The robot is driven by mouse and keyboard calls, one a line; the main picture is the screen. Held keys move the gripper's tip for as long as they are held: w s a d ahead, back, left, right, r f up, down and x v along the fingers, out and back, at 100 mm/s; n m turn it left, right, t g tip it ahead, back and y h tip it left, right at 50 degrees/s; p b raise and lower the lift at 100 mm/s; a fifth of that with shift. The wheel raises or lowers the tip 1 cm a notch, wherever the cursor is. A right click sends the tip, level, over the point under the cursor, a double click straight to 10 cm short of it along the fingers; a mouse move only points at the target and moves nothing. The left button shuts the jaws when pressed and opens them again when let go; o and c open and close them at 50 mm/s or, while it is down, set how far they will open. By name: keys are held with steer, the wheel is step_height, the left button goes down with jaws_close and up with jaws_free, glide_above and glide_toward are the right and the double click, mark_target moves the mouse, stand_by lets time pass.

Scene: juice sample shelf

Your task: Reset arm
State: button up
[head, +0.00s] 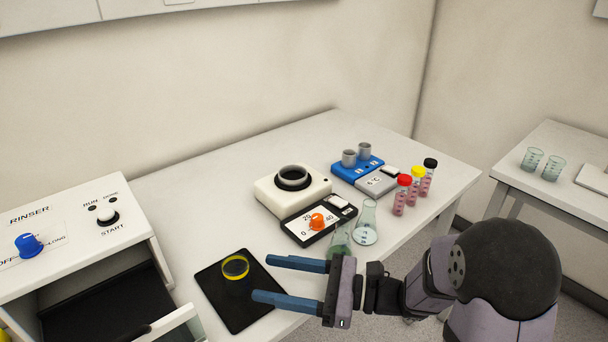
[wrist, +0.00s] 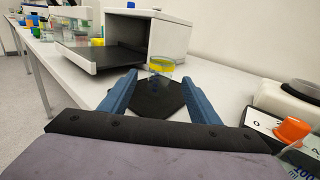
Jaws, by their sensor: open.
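My gripper (head: 290,280) is open, with two blue fingers spread apart and nothing between them. In the head view its fingers point left, over the right side of a black mat (head: 221,301). A clear beaker with a yellow band (head: 236,267) stands on the mat, just beyond the fingertips. In the wrist view the beaker (wrist: 161,66) stands ahead of the gap between the fingers (wrist: 165,88), apart from them. Part of the mat is hidden behind the fingers in the head view.
A rinser (head: 75,235) with its drawer open stands left. A white device (head: 291,190) with an orange knob, glass flasks (head: 364,224), a blue-grey block (head: 364,175) and capped tubes (head: 415,186) stand behind my gripper. A side table (head: 555,200) holds two beakers.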

steer(key=s+n+g+h+p, duration=0.1)
steer(key=s+n, duration=0.1)
steer(key=s, duration=0.1)
steer(key=s+n+g+h+p, duration=0.1)
steer(key=s+n, duration=0.1)
steer(key=s, duration=0.1)
steer(key=s+d+n+g+h+p, duration=0.1)
steer(key=s+n+g+p, duration=0.1)
steer(key=s+n, duration=0.1)
steer(key=shift+s+f, duration=0.35)
steer(key=shift+s, duration=0.1)
steer(key=s+d+f+n+g+h+b, duration=0.1)
steer(key=s+d+f+n+g+h, duration=0.1)
steer(key=s+d+f+n+h, duration=0.5)
steer(key=w+d+f+n+t+h+b, duration=0.2)
steer(key=w+d+f+n+h, duration=0.15)
steer(key=d, duration=0.45)
steer(key=w+d+f+n+t+h+b, duration=0.2)
steer(key=w+d+f+h, duration=0.15)
steer(key=d, duration=0.45)
step_height(320, 180, up, 13)
steer(key=h+p, duration=0.1)
steer(key=p, duration=1.2)
steer(key=shift+s+f, duration=0.15)
steer(key=shift+s, duration=0.25)
steer(key=shift+c, duration=0.3)
